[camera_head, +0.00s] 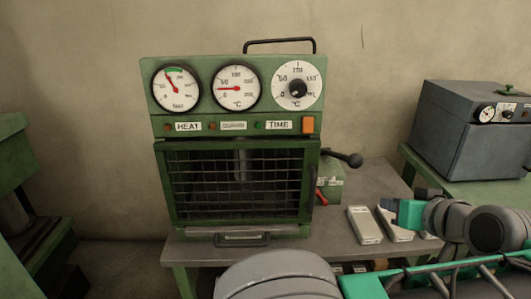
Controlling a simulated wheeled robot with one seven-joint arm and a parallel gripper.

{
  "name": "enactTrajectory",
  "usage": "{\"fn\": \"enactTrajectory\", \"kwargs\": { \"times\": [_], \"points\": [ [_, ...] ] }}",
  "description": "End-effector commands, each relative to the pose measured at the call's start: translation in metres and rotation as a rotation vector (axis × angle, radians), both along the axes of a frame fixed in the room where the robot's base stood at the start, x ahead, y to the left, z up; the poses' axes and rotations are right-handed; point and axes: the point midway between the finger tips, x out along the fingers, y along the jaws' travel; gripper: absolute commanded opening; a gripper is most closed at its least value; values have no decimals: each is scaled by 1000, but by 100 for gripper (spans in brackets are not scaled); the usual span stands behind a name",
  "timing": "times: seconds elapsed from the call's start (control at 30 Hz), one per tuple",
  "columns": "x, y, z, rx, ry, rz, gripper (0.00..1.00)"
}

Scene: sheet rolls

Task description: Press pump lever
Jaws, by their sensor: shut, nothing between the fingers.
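The pump lever (343,156) is a dark bar with a round black knob, sticking out to the right past the press's right side. Beside the press, below the lever, is a small green pump box (332,185), partly hidden by the press, with a small red handle (320,197) at its lower left. My gripper (390,204) is at the right, lower than the lever knob in the picture and apart from it. Its small dark tips point left. It looks shut and empty, partly hidden by my own wrist.
A green press (160,190) with dials and a closed grille door stands on a grey bench (375,178). Pale blocks (364,226) lie on the bench near my gripper. A grey box machine (462,125) stands at right. Green machinery (30,165) is at left.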

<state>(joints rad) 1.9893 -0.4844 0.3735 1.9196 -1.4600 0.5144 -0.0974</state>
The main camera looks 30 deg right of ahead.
Motion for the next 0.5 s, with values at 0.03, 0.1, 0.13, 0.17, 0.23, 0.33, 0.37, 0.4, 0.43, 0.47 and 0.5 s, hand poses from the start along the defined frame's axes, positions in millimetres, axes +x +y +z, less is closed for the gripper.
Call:
{"fn": "enactTrajectory", "kwargs": {
  "times": [0.03,0.1,0.13,0.17,0.23,0.33,0.37,0.4,0.43,0.47,0.5],
  "points": [
    [0,0,0,0,0,0,0],
    [1,-1,4,5,7,4,0],
    [2,-1,8,11,13,9,0],
    [4,-2,13,19,25,17,0],
    [8,-6,30,48,69,38,0],
    [20,-15,62,110,168,78,0],
    [24,-19,73,128,204,88,0],
    [31,-24,87,154,256,100,0],
    [36,-28,98,170,293,107,0],
    [41,-32,107,186,332,111,0],
    [49,-37,121,205,381,114,0]
  ]
}}
